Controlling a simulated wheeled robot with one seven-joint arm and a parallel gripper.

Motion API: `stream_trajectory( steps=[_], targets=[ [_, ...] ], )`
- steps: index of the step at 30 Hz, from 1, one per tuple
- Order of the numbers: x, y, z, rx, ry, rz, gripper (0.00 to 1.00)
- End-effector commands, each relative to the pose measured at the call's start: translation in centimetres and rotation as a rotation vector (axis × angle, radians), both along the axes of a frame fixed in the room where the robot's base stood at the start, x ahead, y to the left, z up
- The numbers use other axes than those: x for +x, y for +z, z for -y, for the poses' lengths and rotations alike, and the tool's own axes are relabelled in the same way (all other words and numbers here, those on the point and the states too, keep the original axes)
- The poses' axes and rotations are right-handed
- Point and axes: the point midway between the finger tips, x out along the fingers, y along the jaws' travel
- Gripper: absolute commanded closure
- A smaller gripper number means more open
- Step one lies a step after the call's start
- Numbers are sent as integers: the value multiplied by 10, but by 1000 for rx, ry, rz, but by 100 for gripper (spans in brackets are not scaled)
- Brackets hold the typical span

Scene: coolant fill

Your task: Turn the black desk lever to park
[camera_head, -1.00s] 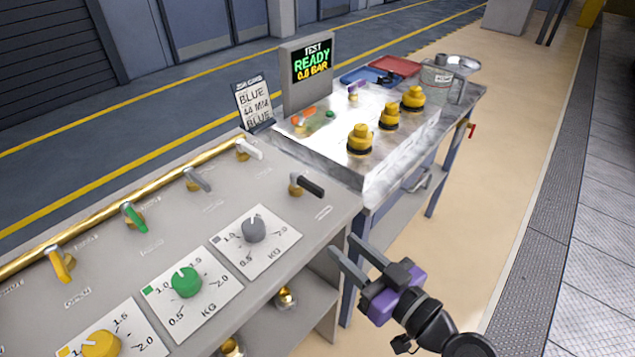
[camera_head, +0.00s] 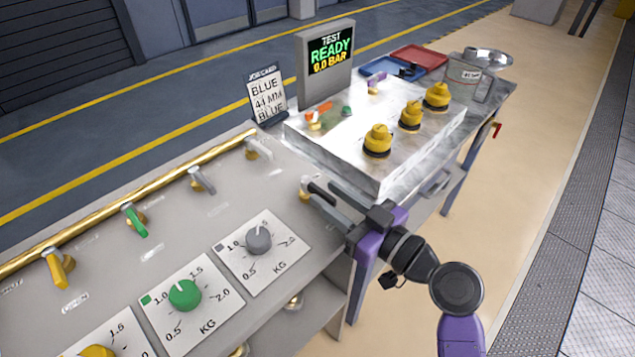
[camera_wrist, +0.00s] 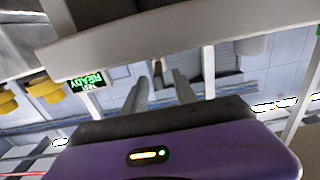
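The black desk lever (camera_head: 321,192) sits on a brass pivot at the right end of the grey desk panel, its handle pointing toward the lower right. My gripper (camera_head: 323,191) is at the lever in the head view, its two grey fingers apart, with the black handle appearing between them. Whether the fingers touch it cannot be told. In the wrist view, my gripper (camera_wrist: 158,84) shows its fingers apart, with a small dark piece (camera_wrist: 158,71) between the tips that may be the lever. The lettering beside the lever is hidden by my gripper.
White (camera_head: 258,147), grey (camera_head: 202,181), green (camera_head: 135,221) and yellow (camera_head: 58,268) levers line the desk's back. A grey dial (camera_head: 258,240) and green dial (camera_head: 185,294) lie in front. A bench with yellow caps (camera_head: 378,141) stands just beyond my gripper.

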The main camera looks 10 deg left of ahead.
Motion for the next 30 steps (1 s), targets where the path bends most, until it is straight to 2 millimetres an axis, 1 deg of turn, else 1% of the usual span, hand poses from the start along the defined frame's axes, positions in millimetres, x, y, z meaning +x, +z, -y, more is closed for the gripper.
stream_trajectory(
  steps=[1,3,7,12,18,19,21,23,24,30],
  targets=[
    [5,2,-8,-1,4,-1,66],
    [11,2,-15,0,2,0,66],
    [19,1,-25,0,1,0,66],
    [23,0,-30,-1,0,0,66],
    [23,0,-30,-1,-1,0,66],
    [23,0,-30,-1,-1,0,70],
    [23,0,-29,-1,-1,0,84],
    [23,0,-29,-1,-1,-1,96],
    [23,0,-29,-1,0,-1,100],
    [23,0,-29,-1,0,-1,100]
  ],
)
